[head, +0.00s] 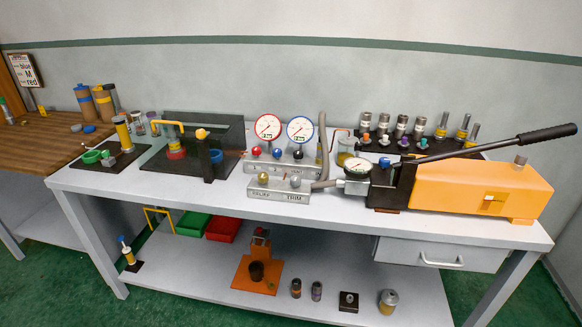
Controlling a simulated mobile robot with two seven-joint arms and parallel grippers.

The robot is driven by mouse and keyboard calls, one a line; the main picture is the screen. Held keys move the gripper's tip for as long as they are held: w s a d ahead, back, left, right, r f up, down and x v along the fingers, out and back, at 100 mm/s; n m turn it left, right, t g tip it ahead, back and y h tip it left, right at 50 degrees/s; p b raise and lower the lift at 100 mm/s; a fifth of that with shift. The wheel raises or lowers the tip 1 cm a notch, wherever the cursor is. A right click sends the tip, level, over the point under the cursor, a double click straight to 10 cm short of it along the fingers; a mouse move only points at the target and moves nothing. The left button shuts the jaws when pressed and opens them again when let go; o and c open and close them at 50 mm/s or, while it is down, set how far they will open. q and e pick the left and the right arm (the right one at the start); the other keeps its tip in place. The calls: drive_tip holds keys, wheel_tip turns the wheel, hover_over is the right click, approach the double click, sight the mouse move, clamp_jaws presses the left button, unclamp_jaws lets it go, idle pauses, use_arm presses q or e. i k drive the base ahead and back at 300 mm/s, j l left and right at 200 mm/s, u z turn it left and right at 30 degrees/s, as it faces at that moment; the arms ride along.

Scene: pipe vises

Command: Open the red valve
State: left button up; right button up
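A small red valve knob (256,150) sits on a grey metal manifold block on the bench, below a red-rimmed round gauge (268,127). A blue knob (277,153) stands just right of it, below and between the two gauges. A blue-rimmed gauge (300,129) stands beside the red-rimmed one. Whether the red valve is open or shut cannot be told at this size. In front, a lower block marked with labels carries a gold knob (263,179) and a silver knob (295,182). Neither of my grippers shows in the head view.
An orange hand pump (480,190) with a long black lever (490,146) fills the right side. A dark frame with a yellow clamp (170,125) stands left of the gauges. A grey hose (323,145) rises close right of them. The bench's front strip (200,197) is clear.

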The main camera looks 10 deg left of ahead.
sight(256, 151)
drive_tip(key=i+j, duration=0.3)
drive_tip(key=i, duration=0.2)
drive_tip(key=i+j, duration=0.3)
drive_tip(key=i, duration=0.25)
